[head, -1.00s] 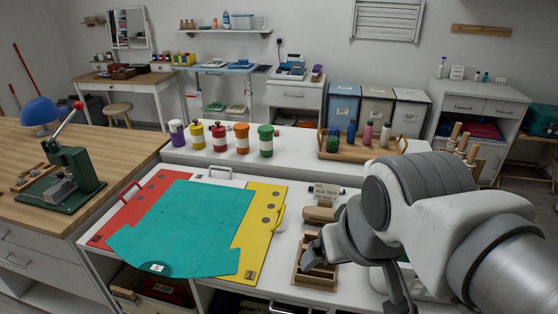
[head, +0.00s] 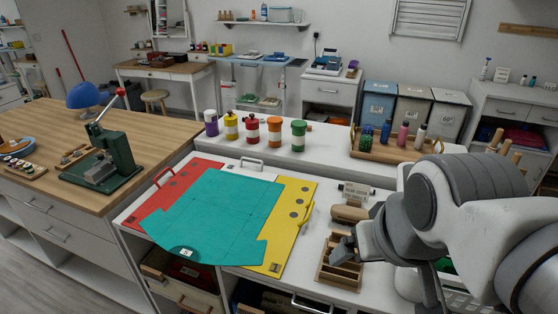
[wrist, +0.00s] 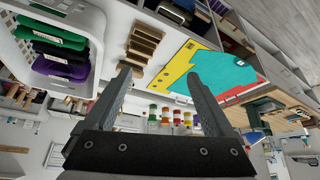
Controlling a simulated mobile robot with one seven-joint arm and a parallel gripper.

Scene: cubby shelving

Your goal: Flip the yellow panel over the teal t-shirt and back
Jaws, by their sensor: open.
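The teal t-shirt (head: 215,210) lies spread flat on the folding board on the white counter. The yellow panel (head: 292,222) lies flat at the board's right side, with the shirt's right part over it and a yellow handle on its right edge. The red panel (head: 165,195) lies flat at the left. In the wrist view the yellow panel (wrist: 180,62) and the teal t-shirt (wrist: 224,72) show beyond the fingers. My gripper (wrist: 160,88) is open with nothing between its fingers. In the head view it is right of the board, apart from the panel, partly hidden by my arm.
Several colored jars (head: 254,132) line the raised ledge behind. A white basket (wrist: 60,50) with folded cloths shows in the wrist view. A green press (head: 105,160) stands on the wooden bench at left.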

